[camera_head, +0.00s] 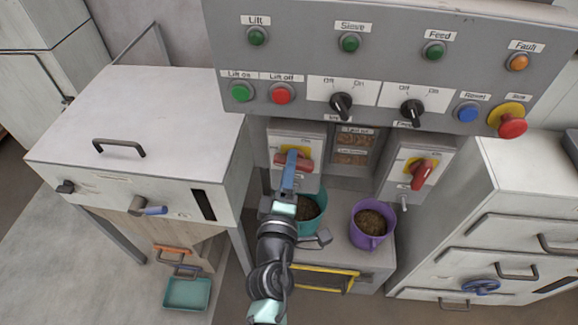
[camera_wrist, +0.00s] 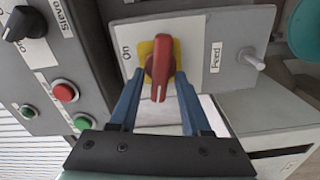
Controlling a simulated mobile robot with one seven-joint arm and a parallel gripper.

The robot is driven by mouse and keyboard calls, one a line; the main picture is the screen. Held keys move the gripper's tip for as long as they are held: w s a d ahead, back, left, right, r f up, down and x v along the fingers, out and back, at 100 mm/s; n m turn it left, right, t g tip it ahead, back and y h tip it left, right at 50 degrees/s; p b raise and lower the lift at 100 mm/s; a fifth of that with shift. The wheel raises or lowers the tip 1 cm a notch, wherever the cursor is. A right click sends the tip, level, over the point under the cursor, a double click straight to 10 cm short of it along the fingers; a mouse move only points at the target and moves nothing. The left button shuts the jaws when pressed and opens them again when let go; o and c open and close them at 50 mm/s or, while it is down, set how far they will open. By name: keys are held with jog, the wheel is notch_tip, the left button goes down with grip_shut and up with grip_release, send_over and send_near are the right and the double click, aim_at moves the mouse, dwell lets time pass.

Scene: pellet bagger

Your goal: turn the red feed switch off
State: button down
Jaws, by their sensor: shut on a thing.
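The red feed switch (camera_wrist: 160,68) sits on a yellow plate on a pale panel, with "On" and "Feed" labels beside it in the wrist view. Its handle lies crosswise, not pointing at "On". In the head view the red handle (camera_head: 290,162) is the left one of two below the console and looks roughly horizontal. My gripper (camera_wrist: 160,80) is shut on the handle, with one blue finger on each side of it. My gripper also shows in the head view (camera_head: 291,170), covering part of the switch.
A similar red switch (camera_head: 421,173) is to the right. The console (camera_head: 310,62) with buttons and knobs overhangs above. A teal cup (camera_head: 318,222) and a purple cup (camera_head: 369,240) of pellets stand below. A white cabinet (camera_head: 150,110) is at the left.

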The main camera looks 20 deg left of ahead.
jog(key=shift+f+n, duration=0.15)
jog(key=shift+n, duration=1.05)
jog(key=c, duration=0.7)
grip_release()
jog(key=shift+s, duration=0.1)
jog(key=b+v, duration=0.2)
jog(key=v, duration=1)
jog(key=shift+s+d, duration=0.15)
jog(key=shift+s, duration=0.25)
